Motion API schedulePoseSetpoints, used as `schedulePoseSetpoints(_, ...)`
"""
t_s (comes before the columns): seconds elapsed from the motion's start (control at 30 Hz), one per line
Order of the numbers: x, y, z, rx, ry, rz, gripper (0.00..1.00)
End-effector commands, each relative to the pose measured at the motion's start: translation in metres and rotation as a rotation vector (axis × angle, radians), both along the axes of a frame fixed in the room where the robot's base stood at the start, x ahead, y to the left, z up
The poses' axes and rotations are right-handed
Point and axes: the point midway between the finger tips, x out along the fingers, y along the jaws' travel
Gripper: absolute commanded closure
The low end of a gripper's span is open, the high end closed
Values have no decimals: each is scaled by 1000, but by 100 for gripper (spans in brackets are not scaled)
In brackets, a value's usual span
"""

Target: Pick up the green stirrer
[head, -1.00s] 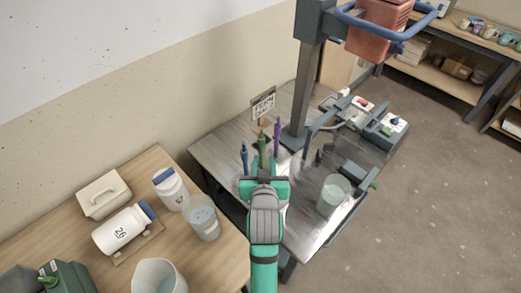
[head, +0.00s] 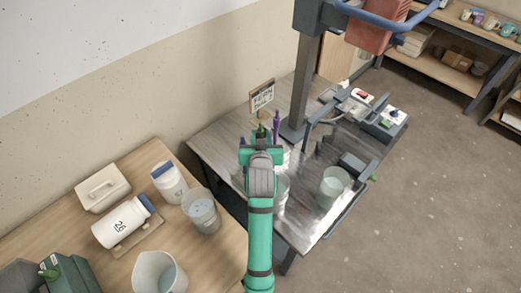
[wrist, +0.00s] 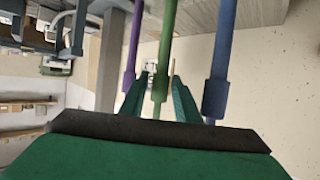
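The green stirrer (wrist: 163,55) hangs between the two fingers of my gripper (wrist: 160,95) in the wrist view. The fingers look open, with some room on either side of it. The purple stirrer (wrist: 134,45) and the blue stirrer (wrist: 222,60) are on either side, outside the fingers. In the head view my gripper (head: 261,150) is over the far left part of the grey table. The top of the green stirrer (head: 261,131) and the purple stirrer (head: 276,122) show just beyond it. My gripper hides their lower parts and most or all of the blue one.
A dark post (head: 305,80) rises close to the right of the stirrers, and a small sign (head: 262,95) stands behind them. A clear bucket (head: 333,186) stands to the right on the grey table (head: 220,145). A wooden table (head: 95,220) at left holds jars and buckets.

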Motion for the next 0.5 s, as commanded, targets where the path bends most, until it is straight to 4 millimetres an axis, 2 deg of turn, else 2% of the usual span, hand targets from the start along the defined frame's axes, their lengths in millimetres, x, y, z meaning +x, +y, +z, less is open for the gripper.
schedulePoseSetpoints(0.1,7,1,-3,1,0,2,71)
schedulePoseSetpoints(0.33,8,2,-4,0,0,2,71)
schedulePoseSetpoints(0.37,8,2,-4,0,0,2,76)
schedulePoseSetpoints(0.47,8,2,-4,0,0,2,100)
schedulePoseSetpoints(0.5,8,2,-4,0,0,2,100)
